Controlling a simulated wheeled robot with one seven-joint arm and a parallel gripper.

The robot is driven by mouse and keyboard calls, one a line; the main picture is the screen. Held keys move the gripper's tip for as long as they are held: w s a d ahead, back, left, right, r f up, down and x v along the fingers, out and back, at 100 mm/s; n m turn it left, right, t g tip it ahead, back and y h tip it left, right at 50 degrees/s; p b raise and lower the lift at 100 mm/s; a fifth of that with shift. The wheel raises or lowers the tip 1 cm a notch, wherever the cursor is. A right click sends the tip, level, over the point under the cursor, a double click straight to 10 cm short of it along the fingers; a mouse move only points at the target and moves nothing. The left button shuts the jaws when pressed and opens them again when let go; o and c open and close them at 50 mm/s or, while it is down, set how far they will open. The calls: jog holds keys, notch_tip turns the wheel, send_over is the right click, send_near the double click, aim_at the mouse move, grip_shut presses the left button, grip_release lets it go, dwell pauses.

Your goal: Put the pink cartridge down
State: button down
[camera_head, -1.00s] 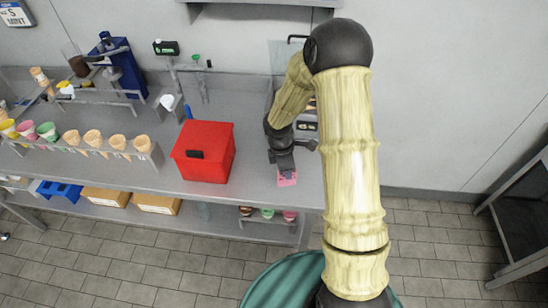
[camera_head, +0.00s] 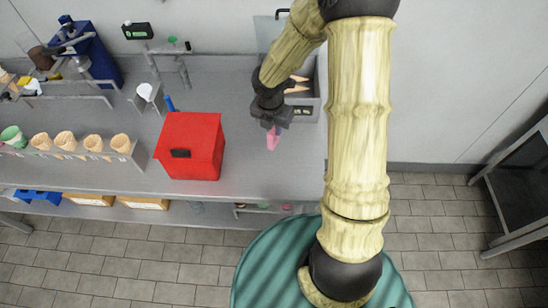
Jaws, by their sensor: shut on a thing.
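The pink cartridge (camera_head: 272,139) hangs below my gripper (camera_head: 271,127), which is shut on its upper part. It is small and tilted a little, over the grey counter (camera_head: 262,180) to the right of the red box. I cannot tell for sure whether its lower end touches the counter or is just above it. The fingertips are small and dark in this view and partly hide the cartridge's top.
A red box (camera_head: 190,145) with a black handle stands just left of my gripper. A grey bin with cones (camera_head: 307,108) is behind it to the right. A rack of cones (camera_head: 92,153) stands at the left. The counter's front is clear.

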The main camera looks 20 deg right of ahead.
aim_at(275, 140)
jog(key=f, duration=0.3)
jog(key=f+b, duration=0.1)
jog(key=f, duration=0.2)
jog(key=shift+w+a+f, duration=0.1)
jog(key=shift+a, duration=0.1)
jog(key=shift+f, duration=0.1)
jog(key=shift+d, duration=0.25)
jog(key=shift+f+b, duration=0.6)
jog(key=shift+f, duration=1.25)
jog(key=c, duration=1.3)
grip_release()
jog(key=shift+f, duration=0.15)
jog(key=shift+c, duration=0.2)
